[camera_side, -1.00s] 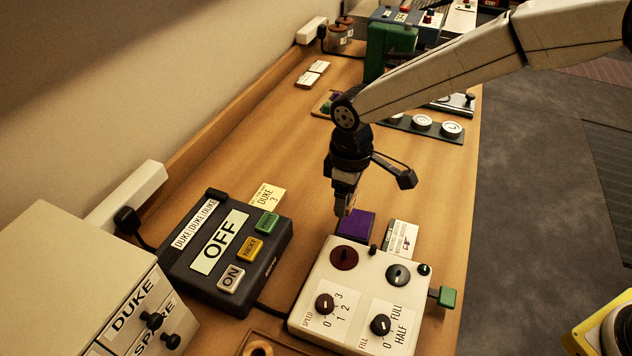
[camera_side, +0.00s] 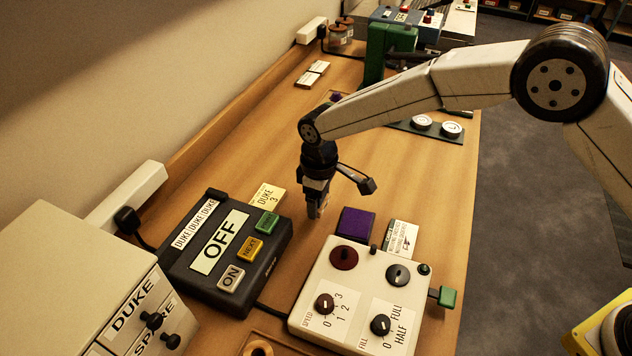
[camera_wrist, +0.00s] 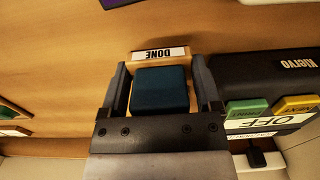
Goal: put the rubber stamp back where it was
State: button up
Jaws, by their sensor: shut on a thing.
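The rubber stamp (camera_wrist: 160,90) shows in the wrist view as a dark teal block with a wooden edge and a white label reading DONE (camera_wrist: 160,53). My gripper (camera_wrist: 160,70) is shut on it, one finger on each side of the block. In the side view my gripper (camera_side: 316,210) points down between the OFF box and the purple block. The stamp is too small there to make out clearly, and whether it touches the table cannot be told.
The black OFF box (camera_side: 220,250) with its buttons is at the left. A purple block (camera_side: 355,224) and a white control box (camera_side: 345,285) with knobs are at the right. A yellow DUKE 3 card (camera_side: 267,196) lies behind the OFF box. Bare wood (camera_side: 370,170) lies behind.

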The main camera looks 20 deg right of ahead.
jog(key=shift+w+f, duration=0.15)
jog(key=shift+f, duration=0.1)
jog(key=shift+w+a+f, duration=0.1)
jog(key=shift+f, duration=1.5)
jog(key=shift+f, duration=0.1)
jog(key=o, duration=0.8)
jog(key=shift+c, duration=0.2)
notch_tip(320, 180, up, 12)
jog(key=shift+r, duration=0.15)
